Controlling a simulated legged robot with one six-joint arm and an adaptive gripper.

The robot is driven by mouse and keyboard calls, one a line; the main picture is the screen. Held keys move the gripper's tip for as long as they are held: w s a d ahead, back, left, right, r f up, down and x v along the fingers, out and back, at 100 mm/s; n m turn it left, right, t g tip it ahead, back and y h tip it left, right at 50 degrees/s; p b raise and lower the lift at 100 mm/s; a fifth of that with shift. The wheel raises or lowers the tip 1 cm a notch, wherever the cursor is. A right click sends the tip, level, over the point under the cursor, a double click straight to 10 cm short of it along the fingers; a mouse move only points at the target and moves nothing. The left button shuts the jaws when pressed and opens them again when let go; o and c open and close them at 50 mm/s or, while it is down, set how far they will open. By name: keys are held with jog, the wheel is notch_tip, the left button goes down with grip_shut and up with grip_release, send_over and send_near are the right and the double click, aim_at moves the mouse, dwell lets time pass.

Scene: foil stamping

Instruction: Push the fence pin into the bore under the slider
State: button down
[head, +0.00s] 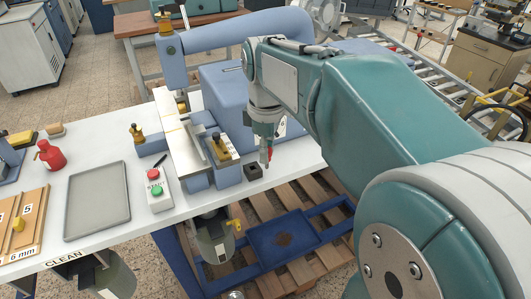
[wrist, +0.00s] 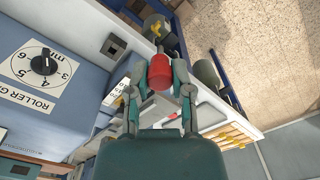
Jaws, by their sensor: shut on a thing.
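In the wrist view my gripper (wrist: 160,92) is shut on a red cylindrical piece, which I take for the fence pin (wrist: 160,70). The red of the pin (head: 269,155) also shows at the fingertips in the head view. A small dark square block (head: 253,172) sits near the table edge, below and left of the fingertips; it also shows in the wrist view (wrist: 113,46). The slider and its bore cannot be clearly made out.
A brass-topped piece (head: 222,150) stands on the machine. A button box (head: 157,190), grey tray (head: 97,202), red bottle (head: 50,155) and wooden board (head: 20,225) lie to the left. A dial (wrist: 43,65) marks the machine's side. Below are a pallet (head: 300,250) and hanging canisters.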

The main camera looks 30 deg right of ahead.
jog(key=shift+r, duration=1.05)
jog(key=w+a, duration=0.2)
jog(key=w, duration=0.5)
jog(key=w+a, duration=0.3)
jog(key=w, duration=0.4)
jog(key=shift+w, duration=0.4)
jog(key=shift+f, duration=0.15)
jog(key=shift+d+f, duration=0.1)
jog(key=shift+f, duration=2.8)
jog(key=shift+s+f, duration=0.1)
jog(key=shift+f, duration=1.95)
jog(key=shift+c, duration=2.2)
grip_release()
